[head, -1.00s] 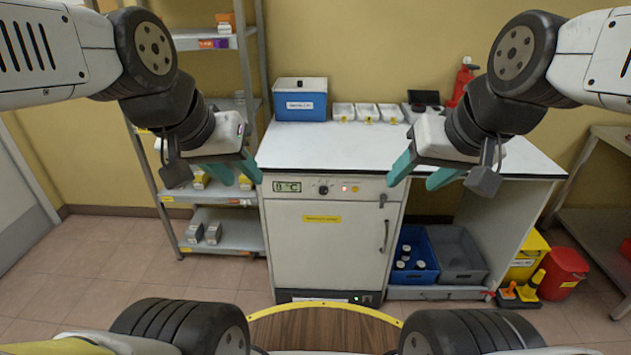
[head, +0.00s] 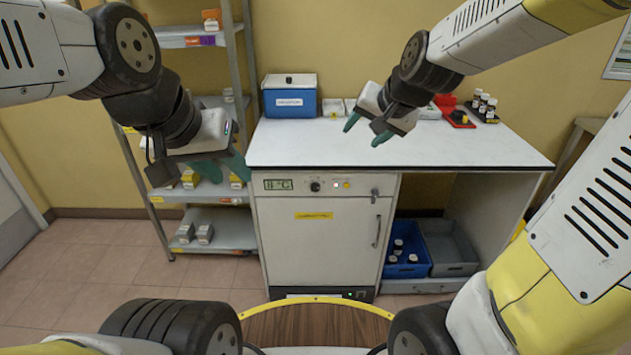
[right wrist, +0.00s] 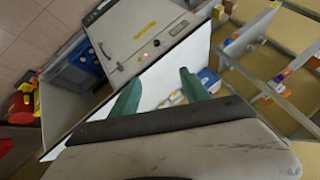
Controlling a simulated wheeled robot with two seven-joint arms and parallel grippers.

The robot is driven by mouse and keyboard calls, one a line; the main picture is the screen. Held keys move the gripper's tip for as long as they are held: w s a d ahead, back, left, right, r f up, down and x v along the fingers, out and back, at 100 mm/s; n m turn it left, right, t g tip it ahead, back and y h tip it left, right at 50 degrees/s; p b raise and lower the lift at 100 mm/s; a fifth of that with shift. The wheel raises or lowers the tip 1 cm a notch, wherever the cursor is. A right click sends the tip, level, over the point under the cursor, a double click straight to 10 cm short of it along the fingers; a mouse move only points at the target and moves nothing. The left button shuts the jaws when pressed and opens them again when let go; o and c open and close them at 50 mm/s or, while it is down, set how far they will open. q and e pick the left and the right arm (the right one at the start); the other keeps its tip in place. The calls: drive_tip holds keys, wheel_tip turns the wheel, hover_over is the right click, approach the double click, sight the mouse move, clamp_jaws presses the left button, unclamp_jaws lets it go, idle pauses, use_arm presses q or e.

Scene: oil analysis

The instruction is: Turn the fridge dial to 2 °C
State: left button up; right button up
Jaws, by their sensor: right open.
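The white fridge (head: 318,245) stands under the left part of the white worktop. Its small round black dial (head: 315,186) sits on the top panel, right of the display (head: 278,184), which appears to read 8 °C. In the right wrist view the dial (right wrist: 156,43) shows small and tilted, beyond the fingers. My right gripper (head: 366,131) is open and empty above the worktop, up and to the right of the dial, not touching it. My left gripper (head: 226,170) is open and empty left of the display, in front of the shelf rack.
A blue box (head: 290,97) and white trays (head: 333,107) stand at the back of the worktop. Small bottles (head: 483,106) stand at the back right. A metal shelf rack (head: 222,228) is on the left. Blue (head: 408,262) and grey bins (head: 450,245) sit below right.

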drive_tip(key=w+a+f+m+t+h, duration=0.2)
drive_tip(key=w+f+m, duration=0.1)
drive_tip(key=w+f, duration=0.8)
drive_tip(key=w+a+f+m+t+h, duration=0.1)
drive_tip(key=w+f+m+t+h, duration=0.15)
drive_tip(key=w+f, duration=0.9)
drive_tip(key=t, duration=0.4)
approach(315, 189)
drive_tip(key=w+d+f, duration=0.2)
drive_tip(key=w+d, duration=0.1)
drive_tip(key=d, duration=0.2)
drive_tip(key=s+a+t+y, duration=0.1)
drive_tip(key=s+a+t, duration=0.1)
drive_tip(key=a, duration=0.2)
drive_tip(key=w, duration=0.7)
drive_tip(key=shift+w+a+r, duration=0.15)
drive_tip(key=shift+w+r, duration=0.05)
drive_tip(key=shift+r, duration=0.1)
drive_tip(key=shift+c, duration=0.2)
